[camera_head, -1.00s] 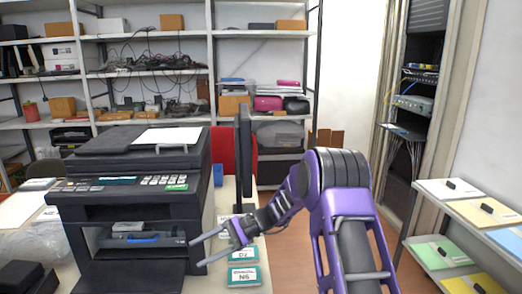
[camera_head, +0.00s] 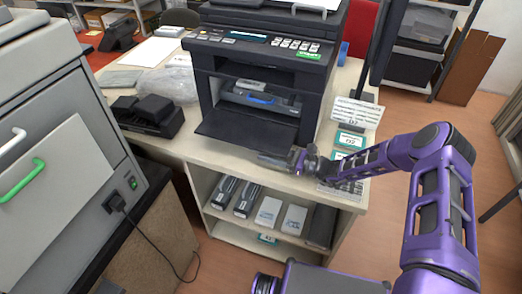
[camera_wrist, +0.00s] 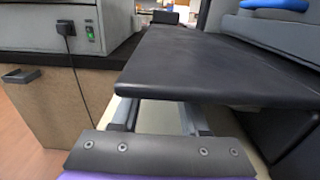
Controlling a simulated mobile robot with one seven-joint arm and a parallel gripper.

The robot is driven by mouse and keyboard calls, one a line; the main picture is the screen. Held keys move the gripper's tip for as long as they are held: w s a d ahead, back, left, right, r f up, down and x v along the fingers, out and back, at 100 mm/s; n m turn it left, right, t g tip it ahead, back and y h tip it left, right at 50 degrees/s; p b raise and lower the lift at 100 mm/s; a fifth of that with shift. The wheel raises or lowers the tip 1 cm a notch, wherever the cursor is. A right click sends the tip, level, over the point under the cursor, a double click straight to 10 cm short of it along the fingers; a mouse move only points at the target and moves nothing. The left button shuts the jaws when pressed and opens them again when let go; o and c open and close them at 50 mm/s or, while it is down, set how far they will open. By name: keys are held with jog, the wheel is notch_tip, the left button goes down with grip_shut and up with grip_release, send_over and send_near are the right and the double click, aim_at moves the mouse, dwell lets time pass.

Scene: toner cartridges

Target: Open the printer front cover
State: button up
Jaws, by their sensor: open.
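The black printer (camera_head: 265,60) stands on the light desk. Its front cover (camera_head: 247,131) is folded down, nearly flat, and the bay behind it is open. A cartridge with a blue handle (camera_head: 258,99) shows inside the bay; a blue piece also shows at the top of the wrist view (camera_wrist: 275,4). My gripper (camera_head: 272,160) is low at the cover's front right edge. In the wrist view the cover (camera_wrist: 205,65) spans above my two parted fingers (camera_wrist: 158,115), whose tips are hidden beneath it. I cannot tell whether they touch it. Nothing shows between the fingers.
A grey machine (camera_head: 60,130) with a green handle stands at left. A black device (camera_head: 148,113) sits on the desk left of the cover. Cartridges and boxes (camera_head: 268,212) fill the shelf below. Labelled cards (camera_head: 350,140) lie right of the printer, near the monitor (camera_head: 382,42).

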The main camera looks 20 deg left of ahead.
aim_at(246, 135)
jog(key=shift+w+a, duration=0.1)
jog(key=shift+a, duration=1.25)
grip_shut()
dwell(0.4)
